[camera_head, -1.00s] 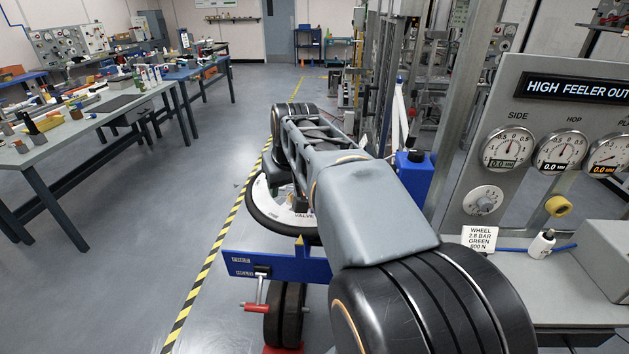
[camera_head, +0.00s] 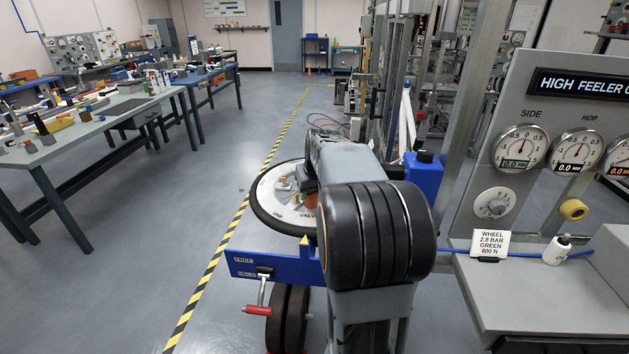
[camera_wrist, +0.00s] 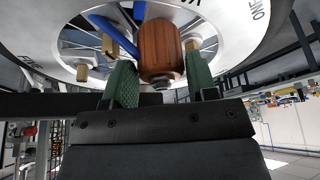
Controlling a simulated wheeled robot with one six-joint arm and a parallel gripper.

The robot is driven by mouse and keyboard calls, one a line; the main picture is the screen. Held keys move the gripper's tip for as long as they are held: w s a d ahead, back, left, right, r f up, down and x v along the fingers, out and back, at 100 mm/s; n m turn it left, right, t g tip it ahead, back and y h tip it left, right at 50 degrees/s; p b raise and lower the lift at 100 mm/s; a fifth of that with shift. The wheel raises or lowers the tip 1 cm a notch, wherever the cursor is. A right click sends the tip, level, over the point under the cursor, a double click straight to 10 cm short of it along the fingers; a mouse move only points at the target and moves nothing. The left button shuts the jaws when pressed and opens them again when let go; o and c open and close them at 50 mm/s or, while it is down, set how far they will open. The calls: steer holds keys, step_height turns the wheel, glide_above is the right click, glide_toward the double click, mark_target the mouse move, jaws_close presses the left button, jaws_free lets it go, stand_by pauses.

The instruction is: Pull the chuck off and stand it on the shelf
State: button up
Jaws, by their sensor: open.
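A brown-orange ribbed cylinder (camera_wrist: 160,50), which looks like the chuck, hangs under the wheel hub in the wrist view, with a small metal end facing down. An orange-brown patch (camera_head: 310,200), probably the same part, shows at the hub in the head view. My gripper (camera_wrist: 158,78) is open, its green fingers on either side of the cylinder; I cannot tell whether they touch it. In the head view my arm hides the gripper. The wheel (camera_head: 283,216), marked VALVE, lies flat on a blue stand. The grey shelf (camera_head: 500,290) is at the right.
The shelf holds a card (camera_head: 490,243), a white bottle (camera_head: 557,250) and a blue hose, below a gauge panel (camera_head: 560,120). Its front part is clear. A red-handled crank (camera_head: 258,309) juts from the stand. Workbenches line the left.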

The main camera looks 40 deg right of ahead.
steer(key=shift+x, duration=1.3)
steer(key=c, duration=0.7)
